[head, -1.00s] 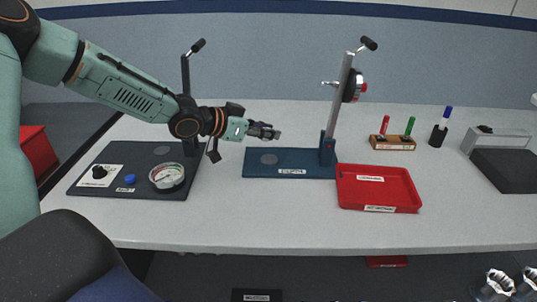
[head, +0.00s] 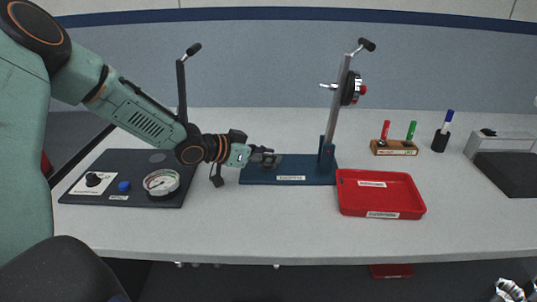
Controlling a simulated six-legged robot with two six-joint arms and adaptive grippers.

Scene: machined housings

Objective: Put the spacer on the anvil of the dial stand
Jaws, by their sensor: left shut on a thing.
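The dial stand (head: 330,125) has a blue base (head: 305,172), a slightly tilted grey column and a dark round dial with a red tip, seen edge-on. My left gripper (head: 268,158) is over the left part of this base, low above the anvil area. It is shut on the spacer, which is small and dark here and mostly hidden by the fingers. The anvil, a grey disc on the base, is hidden behind the gripper. I cannot tell whether the spacer touches it.
A dark panel with a gauge (head: 161,182), knob, blue button and black post lies left. A red tray (head: 383,192) stands right of the base. A wooden marker holder (head: 394,148) and a black pen cup (head: 440,140) are behind. The front table strip is clear.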

